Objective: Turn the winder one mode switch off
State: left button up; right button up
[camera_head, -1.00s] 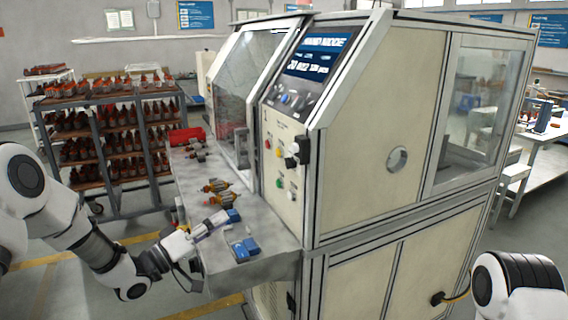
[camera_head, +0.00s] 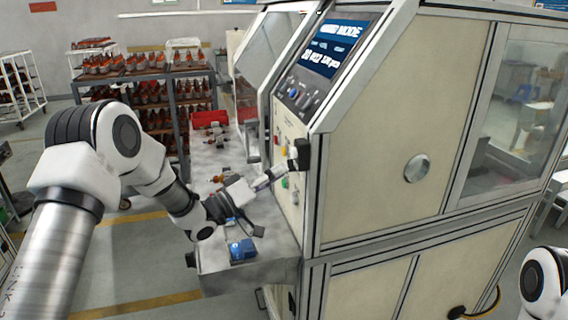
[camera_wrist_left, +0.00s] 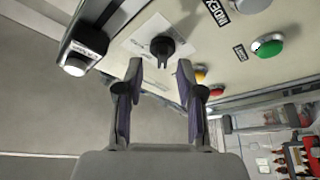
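The winder (camera_head: 372,150) is a cream cabinet with a control panel on its left-facing side. In the left wrist view a black rotary switch (camera_wrist_left: 164,47) on a pale plate, with small unreadable markings, stands out from the panel. My left gripper (camera_wrist_left: 159,68) is open and empty, its two fingertips just short of the switch, one to either side of it in the picture. In the head view my left gripper (camera_head: 268,179) is at the panel, and the switch cannot be made out. Only part of my right arm shows at the lower right; its gripper is out of view.
A black box (camera_wrist_left: 88,45) with a white button juts out beside the switch. Green (camera_wrist_left: 268,45), yellow (camera_wrist_left: 201,74) and red (camera_wrist_left: 216,91) buttons are on the other side. A blue fixture (camera_head: 242,250) sits on the ledge below my arm. A lit screen (camera_head: 333,47) is above.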

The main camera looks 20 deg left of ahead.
pick_arm(q)
jog(key=x, duration=0.2)
jog(key=shift+w+d+f, duration=0.15)
jog(key=shift+w+d, duration=0.1)
jog(key=shift+d, duration=0.05)
jog(key=shift+s+a, duration=0.15)
jog(key=shift+a, duration=0.05)
jog(key=shift+c, duration=1)
grip_shut()
